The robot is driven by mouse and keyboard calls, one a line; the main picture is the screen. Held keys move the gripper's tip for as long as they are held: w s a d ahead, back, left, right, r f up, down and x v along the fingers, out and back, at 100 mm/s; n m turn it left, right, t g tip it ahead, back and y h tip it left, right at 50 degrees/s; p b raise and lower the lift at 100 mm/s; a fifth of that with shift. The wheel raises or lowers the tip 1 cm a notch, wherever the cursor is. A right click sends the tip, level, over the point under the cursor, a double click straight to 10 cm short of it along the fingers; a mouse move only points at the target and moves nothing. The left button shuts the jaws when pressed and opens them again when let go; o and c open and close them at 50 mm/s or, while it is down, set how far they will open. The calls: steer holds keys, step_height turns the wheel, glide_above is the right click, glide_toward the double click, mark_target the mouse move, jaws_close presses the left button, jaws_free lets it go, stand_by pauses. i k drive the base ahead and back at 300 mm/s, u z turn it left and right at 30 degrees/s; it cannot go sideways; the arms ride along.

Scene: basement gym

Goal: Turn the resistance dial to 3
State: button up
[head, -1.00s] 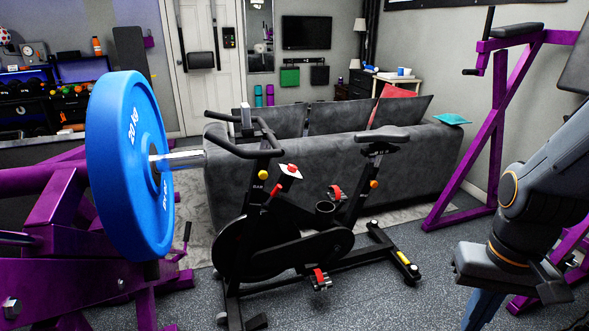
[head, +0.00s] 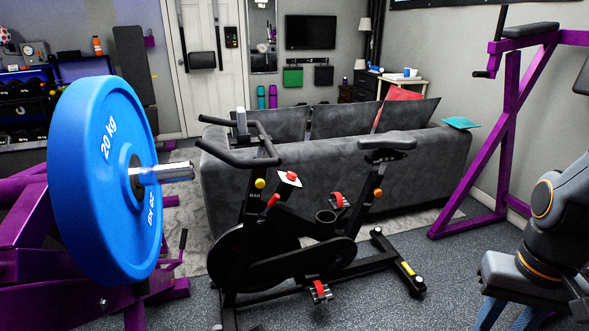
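A black exercise bike (head: 312,268) stands in the middle of the head view, upright on the floor. On its frame below the handlebar is a small white dial with a red top (head: 289,178); its markings and setting are too small to read. A red lever (head: 273,200) and a yellow knob (head: 260,183) sit close by. My arm is at the lower right edge, well apart from the bike and the dial.
A blue 20 kg plate (head: 85,190) on a purple rack (head: 30,230) juts out at the left, close to me. A grey sofa (head: 330,165) stands right behind the bike. A purple frame machine (head: 505,140) stands at the right. Floor (head: 390,310) is free at front right.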

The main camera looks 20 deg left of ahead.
mark_target(292, 175)
steer(key=u, duration=0.25)
steer(key=i, duration=0.5)
steer(key=u, duration=0.45)
